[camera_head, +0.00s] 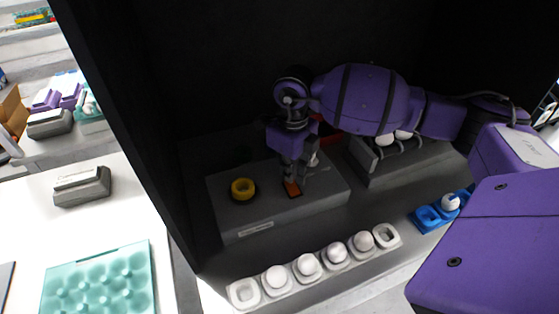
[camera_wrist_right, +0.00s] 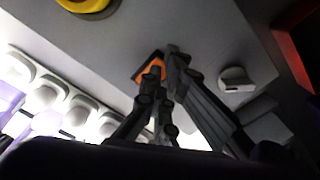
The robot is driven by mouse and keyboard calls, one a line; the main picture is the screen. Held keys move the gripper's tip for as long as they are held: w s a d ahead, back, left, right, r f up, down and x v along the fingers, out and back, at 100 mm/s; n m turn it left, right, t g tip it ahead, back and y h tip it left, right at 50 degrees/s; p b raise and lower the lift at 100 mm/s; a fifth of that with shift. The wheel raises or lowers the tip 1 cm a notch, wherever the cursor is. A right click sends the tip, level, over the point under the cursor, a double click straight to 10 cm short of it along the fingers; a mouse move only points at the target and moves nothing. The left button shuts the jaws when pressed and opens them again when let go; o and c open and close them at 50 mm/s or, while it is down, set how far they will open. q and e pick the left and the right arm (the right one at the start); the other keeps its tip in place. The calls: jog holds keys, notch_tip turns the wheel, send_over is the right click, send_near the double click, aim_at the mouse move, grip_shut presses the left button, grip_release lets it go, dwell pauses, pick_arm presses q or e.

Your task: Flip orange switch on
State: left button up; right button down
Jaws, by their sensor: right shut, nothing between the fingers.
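The orange switch (camera_head: 292,188) sits in a dark frame on top of a grey box (camera_head: 235,215) inside a black enclosure. My right gripper (camera_head: 291,179) points down at the switch, shut and empty, with its fingertips at or just above it. In the right wrist view the fingertips (camera_wrist_right: 163,62) overlap the orange switch (camera_wrist_right: 150,72) and hide part of it. I cannot tell whether they touch it, or which way the switch is tipped. My left gripper is not in view.
A yellow round button (camera_head: 242,188) is left of the switch on the same box. A white knob (camera_wrist_right: 235,79) is on its other side. A white tray with several eggs (camera_head: 244,293) lies in front. A blue tray (camera_head: 427,218) is at right. Black walls surround the box.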

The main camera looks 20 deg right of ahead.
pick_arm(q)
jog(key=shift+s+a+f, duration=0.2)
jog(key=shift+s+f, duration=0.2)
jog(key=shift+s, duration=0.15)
pick_arm(e)
jog(key=shift+f, duration=0.4)
jog(key=shift+f, duration=0.15)
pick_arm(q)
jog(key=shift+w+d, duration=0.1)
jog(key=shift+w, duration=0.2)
pick_arm(e)
jog(key=shift+s+f, duration=0.1)
jog(key=shift+f, duration=0.25)
jog(key=shift+r, duration=0.85)
jog(key=shift+r+p, duration=0.85)
jog(key=shift+r, duration=2)
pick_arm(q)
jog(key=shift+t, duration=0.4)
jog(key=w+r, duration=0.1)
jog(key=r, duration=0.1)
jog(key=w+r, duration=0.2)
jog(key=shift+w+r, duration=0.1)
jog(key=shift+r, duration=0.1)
pick_arm(e)
jog(key=shift+f, duration=0.1)
